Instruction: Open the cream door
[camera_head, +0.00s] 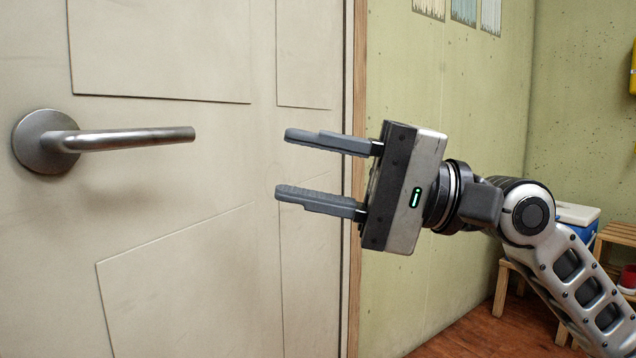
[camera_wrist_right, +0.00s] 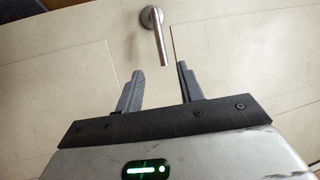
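The cream door (camera_head: 190,220) fills the left half of the head view and appears shut against its wooden frame. Its grey metal lever handle (camera_head: 135,138) points right from a round rose at the far left. My right gripper (camera_head: 282,165) is open and empty, to the right of the handle's free end, with its fingers pointing left toward it. In the right wrist view the handle (camera_wrist_right: 154,35) lies beyond the fingertips, roughly in line with the gap between them. The fingers do not touch the handle. My left gripper is in neither view.
A wooden door frame (camera_head: 358,90) and a green wall (camera_head: 450,110) stand right of the door. A wooden bench (camera_head: 503,285) with a blue and white box (camera_head: 577,214) is at the right, behind my right arm. Some reddish floor (camera_head: 480,335) shows clear.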

